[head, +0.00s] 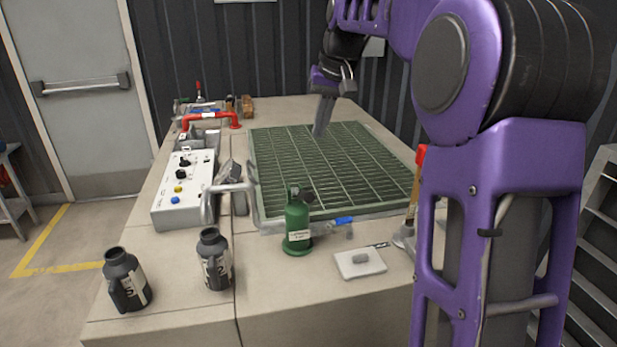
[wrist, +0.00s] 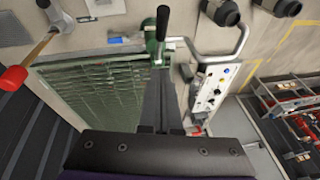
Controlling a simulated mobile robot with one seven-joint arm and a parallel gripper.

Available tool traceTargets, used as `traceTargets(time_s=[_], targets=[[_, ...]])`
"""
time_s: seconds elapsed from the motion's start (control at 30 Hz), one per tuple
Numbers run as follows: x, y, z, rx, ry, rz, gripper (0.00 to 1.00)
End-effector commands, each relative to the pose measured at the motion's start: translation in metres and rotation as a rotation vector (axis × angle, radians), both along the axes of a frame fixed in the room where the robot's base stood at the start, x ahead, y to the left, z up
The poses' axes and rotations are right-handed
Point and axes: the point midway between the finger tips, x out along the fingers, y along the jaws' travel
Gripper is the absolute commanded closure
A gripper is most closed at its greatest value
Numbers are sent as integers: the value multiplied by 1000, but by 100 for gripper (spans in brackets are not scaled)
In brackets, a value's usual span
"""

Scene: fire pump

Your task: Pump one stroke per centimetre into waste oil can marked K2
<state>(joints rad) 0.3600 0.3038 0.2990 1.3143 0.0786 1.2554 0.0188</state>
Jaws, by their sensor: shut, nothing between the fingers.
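Two dark grey cans stand on the bench's front left. The right one (head: 215,262) has a white label with what looks like a 2; the left one (head: 125,283) has a label that looks like 5. Both tops show at the wrist view's upper edge. A green pump (head: 297,222) with a small label stands upright right of the cans; its black lever (wrist: 162,22) shows in the wrist view. My gripper (head: 319,133) is shut and empty above the green grate, behind the pump and apart from it. In the wrist view its fingers (wrist: 159,82) lie together.
A green grate (head: 345,165) in a tray fills the bench's middle. A grey bent handle (head: 230,188) stands beside a control box (head: 185,190). A white pad (head: 360,262) and a red-handled tool (head: 418,180) lie right of the pump. A red pipe (head: 210,118) stands behind.

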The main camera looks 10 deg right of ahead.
Motion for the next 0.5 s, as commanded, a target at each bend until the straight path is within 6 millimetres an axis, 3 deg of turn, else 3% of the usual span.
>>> traceTargets(time_s=[0.17, 0.5], targets=[[4, 2, -14, 0, 4, 1, 100], [24, 12, -82, 2, 6, 1, 100]])
